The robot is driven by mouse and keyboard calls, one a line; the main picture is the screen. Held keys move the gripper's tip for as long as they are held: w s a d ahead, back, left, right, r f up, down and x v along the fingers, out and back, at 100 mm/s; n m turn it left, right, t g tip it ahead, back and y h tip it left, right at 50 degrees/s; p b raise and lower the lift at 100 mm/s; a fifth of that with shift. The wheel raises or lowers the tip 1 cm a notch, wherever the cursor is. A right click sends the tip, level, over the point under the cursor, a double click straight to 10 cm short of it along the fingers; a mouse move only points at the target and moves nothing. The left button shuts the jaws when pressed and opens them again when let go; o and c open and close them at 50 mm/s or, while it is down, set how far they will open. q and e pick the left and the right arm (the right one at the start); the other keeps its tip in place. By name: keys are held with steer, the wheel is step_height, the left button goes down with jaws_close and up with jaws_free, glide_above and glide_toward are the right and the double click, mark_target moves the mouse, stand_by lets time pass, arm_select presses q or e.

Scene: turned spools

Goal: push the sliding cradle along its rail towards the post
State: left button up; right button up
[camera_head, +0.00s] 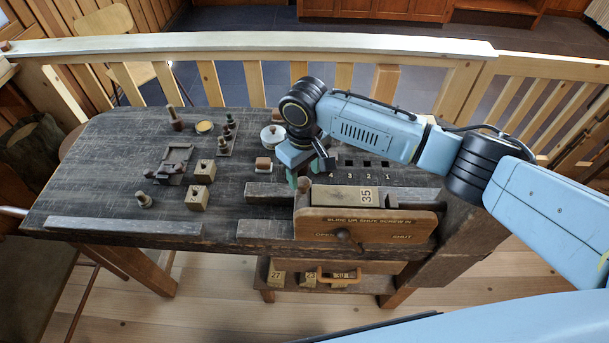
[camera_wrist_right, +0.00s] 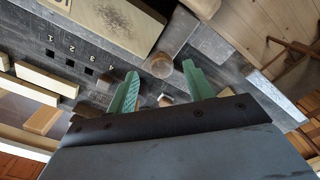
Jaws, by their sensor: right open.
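A dark grey fixture (camera_head: 173,163) with raised parts stands on the left half of the bench in the head view. It looks like the cradle and rail, but I cannot tell cradle, rail and post apart. My right gripper (camera_head: 302,180) is low over the middle of the bench, well to the right of the fixture. In the right wrist view its two green fingers (camera_wrist_right: 162,90) are apart, with no object clearly held. My left gripper is not in view.
A block marked 35 (camera_head: 335,196) lies behind the wooden front board (camera_head: 365,226). A lidded pot (camera_head: 272,136) and small turned pieces stand further back.

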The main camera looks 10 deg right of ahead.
step_height(320, 180, up, 11)
steer(key=shift+b, duration=0.35)
stand_by(0.3)
